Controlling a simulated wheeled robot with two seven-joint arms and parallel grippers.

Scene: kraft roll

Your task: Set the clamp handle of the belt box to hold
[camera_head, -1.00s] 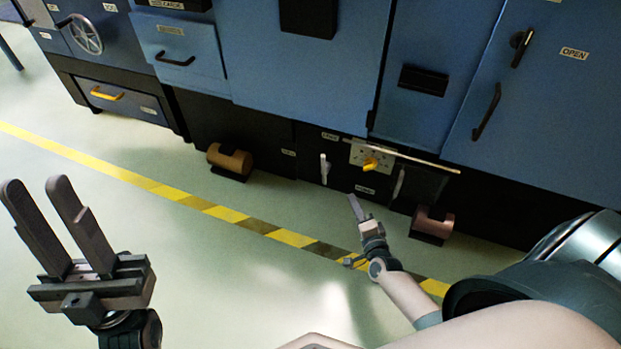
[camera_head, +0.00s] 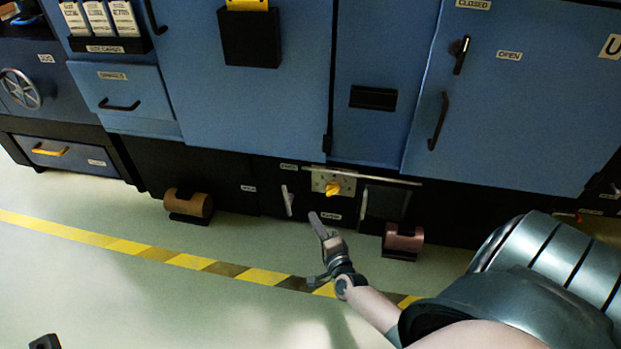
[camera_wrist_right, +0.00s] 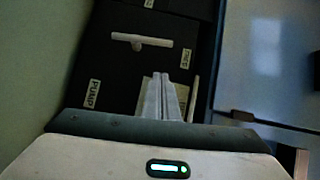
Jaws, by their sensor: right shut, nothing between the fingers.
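A white lever handle (camera_head: 288,200) stands upright on the low black panel, left of a yellow knob (camera_head: 333,189) on a pale plate. In the right wrist view this handle (camera_wrist_right: 140,41) shows as a white bar on a short stem, with a small label (camera_wrist_right: 187,58) too blurred to read. I cannot confirm which part is the clamp handle. My right gripper (camera_head: 316,220) is shut and empty, in front of the panel below the knob; its fingers (camera_wrist_right: 160,80) appear apart from the handle. Only a dark tip of my left gripper (camera_head: 45,342) shows.
A second pale lever (camera_head: 363,203) is right of the knob. A brown roll (camera_head: 188,203) and a reddish roll (camera_head: 403,240) stick out low at either side. A pale bar (camera_head: 362,175) runs above the knob. The striped floor (camera_head: 190,261) in front is clear.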

